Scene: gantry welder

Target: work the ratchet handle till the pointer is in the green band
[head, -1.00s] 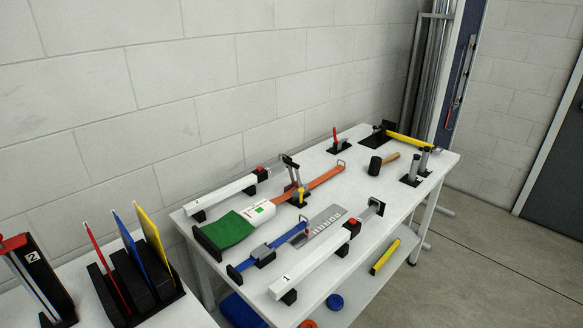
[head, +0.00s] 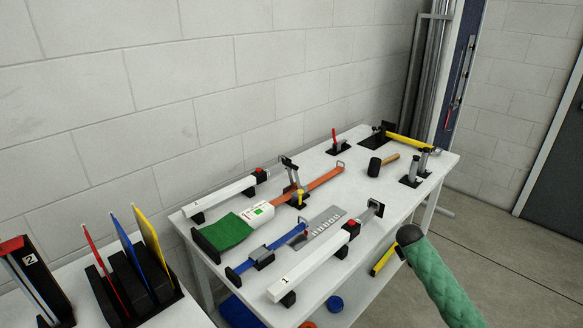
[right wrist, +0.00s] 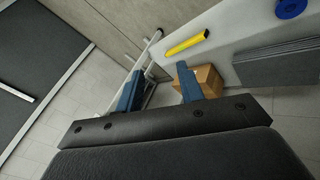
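An orange strap or bar (head: 325,178) lies on the white bench, with a ratchet (head: 291,173) near its middle. The ratchet's dark handle stands raised at an angle. A small yellow piece (head: 301,197) is beside it. A white label with green and red marks (head: 258,210) sits at the strap's near end, by a green pad (head: 229,230); the pointer is too small to make out. My right gripper (right wrist: 158,86) shows in the right wrist view with its two blue fingers apart and nothing between them. My left gripper is not in view.
White beams (head: 226,191) and (head: 310,264), a blue clamp (head: 262,256), a mallet (head: 376,166) and a yellow-handled tool (head: 405,141) crowd the bench. A rack (head: 130,275) stands at left. A cardboard box (right wrist: 208,78) and yellow object (right wrist: 187,42) show below.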

